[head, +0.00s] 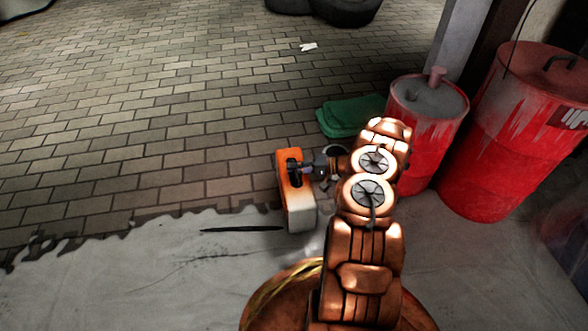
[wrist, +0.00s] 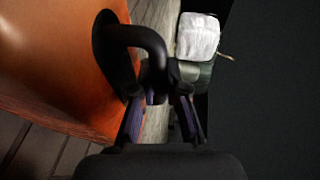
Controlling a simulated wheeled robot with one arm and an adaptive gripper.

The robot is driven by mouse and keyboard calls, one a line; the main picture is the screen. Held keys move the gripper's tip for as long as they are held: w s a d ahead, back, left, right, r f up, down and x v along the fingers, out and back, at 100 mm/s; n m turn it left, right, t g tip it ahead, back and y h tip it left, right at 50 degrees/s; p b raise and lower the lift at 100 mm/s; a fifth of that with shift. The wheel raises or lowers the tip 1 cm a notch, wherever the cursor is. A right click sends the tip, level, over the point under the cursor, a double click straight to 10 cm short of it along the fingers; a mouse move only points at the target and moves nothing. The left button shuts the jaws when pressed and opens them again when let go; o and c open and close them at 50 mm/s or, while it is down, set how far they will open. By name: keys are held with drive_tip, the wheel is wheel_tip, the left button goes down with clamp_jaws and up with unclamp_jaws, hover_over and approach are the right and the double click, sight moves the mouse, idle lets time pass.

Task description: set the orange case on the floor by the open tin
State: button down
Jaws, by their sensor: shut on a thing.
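The orange case (head: 283,180) has an orange upper part, a whitish lower part and a black handle. My gripper (head: 303,168) is at its right side, shut on the handle. In the wrist view the case (wrist: 50,60) fills the left, and my fingers (wrist: 160,105) close around the black handle (wrist: 135,35). I cannot tell whether the case touches the floor. A red container with a grey, sunken-looking top (head: 428,98) stands right of my arm; it may be the open tin, but I cannot be sure.
A larger red drum (head: 510,140) stands at the far right. A folded green item (head: 348,117) lies on the bricks beyond my arm. A pale sheet (head: 120,275) with a ragged edge covers the near floor. A thin dark strip (head: 242,229) lies on it. The left bricks are clear.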

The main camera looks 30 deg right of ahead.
drive_tip(key=shift+f, duration=0.15)
drive_tip(key=c, duration=1.2)
unclamp_jaws()
